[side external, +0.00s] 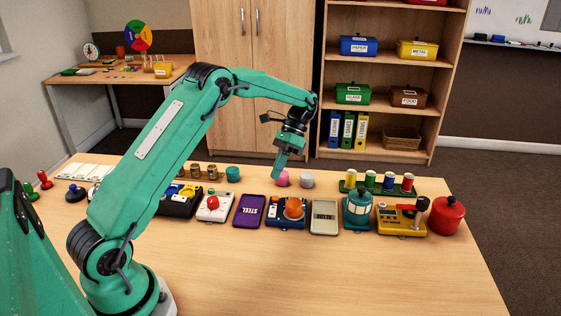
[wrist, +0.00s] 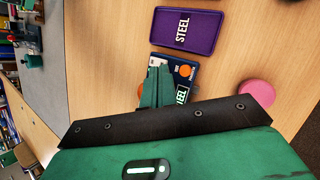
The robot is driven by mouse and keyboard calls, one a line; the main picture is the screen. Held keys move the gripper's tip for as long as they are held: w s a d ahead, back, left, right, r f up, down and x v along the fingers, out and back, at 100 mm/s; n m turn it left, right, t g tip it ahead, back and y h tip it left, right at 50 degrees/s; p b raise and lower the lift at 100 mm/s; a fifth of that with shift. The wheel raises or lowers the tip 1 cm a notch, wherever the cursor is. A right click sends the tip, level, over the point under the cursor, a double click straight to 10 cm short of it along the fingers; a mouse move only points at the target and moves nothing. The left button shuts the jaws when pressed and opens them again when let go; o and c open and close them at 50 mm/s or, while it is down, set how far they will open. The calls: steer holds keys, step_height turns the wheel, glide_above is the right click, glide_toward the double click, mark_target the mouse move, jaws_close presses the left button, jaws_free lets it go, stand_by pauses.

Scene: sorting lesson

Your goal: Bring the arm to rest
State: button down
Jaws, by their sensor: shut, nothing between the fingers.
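My green arm reaches out over the wooden table (side external: 230,262). My gripper (side external: 279,172) hangs down above the back part of the row of items, near the pink round piece (side external: 283,179). Its fingers are shut and empty. In the wrist view my gripper (wrist: 155,85) points toward a dark blue device (wrist: 184,70) and hides part of it. The pink piece (wrist: 257,93) shows to the right of my gripper there.
The front of the table is clear. A shelf (side external: 433,120) stands behind.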

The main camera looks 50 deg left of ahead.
steer(key=s+d+r+n+t+y, duration=0.1)
steer(key=s+d+r+t, duration=0.25)
steer(key=r, duration=0.35)
steer(key=s+d+r+n+t, duration=0.1)
steer(key=s+d+r+t, duration=0.1)
steer(key=s+r, duration=0.3)
steer(key=s+d+r+n+t, duration=0.1)
steer(key=s+d+t, duration=0.1)
steer(key=s, duration=0.5)
steer(key=s+d+r+n+t, duration=0.1)
steer(key=s+d+n+t, duration=0.1)
steer(key=s+t, duration=0.3)
steer(key=shift+s+d+r+y, duration=0.3)
steer(key=shift+s+d, duration=0.35)
steer(key=shift+s, duration=0.85)
